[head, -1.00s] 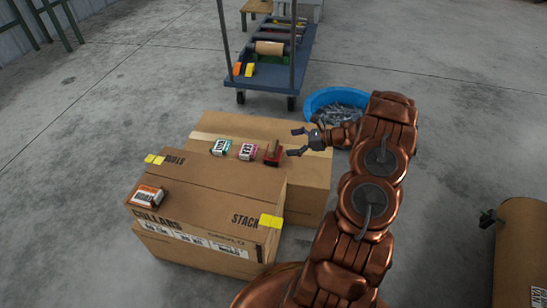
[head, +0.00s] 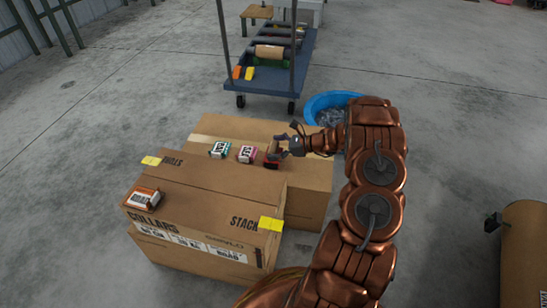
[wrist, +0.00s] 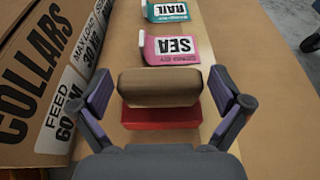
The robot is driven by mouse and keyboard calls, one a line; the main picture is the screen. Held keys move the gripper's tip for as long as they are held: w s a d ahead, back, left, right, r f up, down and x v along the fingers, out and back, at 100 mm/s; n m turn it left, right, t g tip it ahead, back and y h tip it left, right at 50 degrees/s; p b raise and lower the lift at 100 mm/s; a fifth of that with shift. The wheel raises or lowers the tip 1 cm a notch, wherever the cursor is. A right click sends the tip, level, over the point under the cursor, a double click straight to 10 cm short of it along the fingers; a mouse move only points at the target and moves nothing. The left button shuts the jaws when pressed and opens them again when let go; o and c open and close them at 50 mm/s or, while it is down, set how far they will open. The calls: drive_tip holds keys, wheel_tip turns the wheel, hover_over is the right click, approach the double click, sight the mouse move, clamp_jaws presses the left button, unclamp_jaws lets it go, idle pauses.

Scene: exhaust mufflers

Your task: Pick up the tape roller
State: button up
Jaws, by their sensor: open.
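The tape roller, a brown roll on a red base, lies on the rear cardboard box. In the wrist view its brown roll (wrist: 160,87) sits between my fingers, with the red base (wrist: 160,118) below it. In the head view the tape roller (head: 271,164) is partly hidden by my gripper (head: 282,147). My gripper also shows in the wrist view (wrist: 161,92); it is open, with a finger on each side of the roll and a gap at both sides.
A pink SEA box (head: 246,153) and a teal RAIL box (head: 220,149) sit in a row beside the roller. The taller COLLARS carton (head: 205,205) stands in front, holding an orange-labelled box (head: 143,198). A blue tub (head: 322,100) and a cart (head: 266,77) stand behind.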

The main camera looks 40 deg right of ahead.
drive_tip(key=shift+w, duration=0.1)
drive_tip(key=c, duration=1.2)
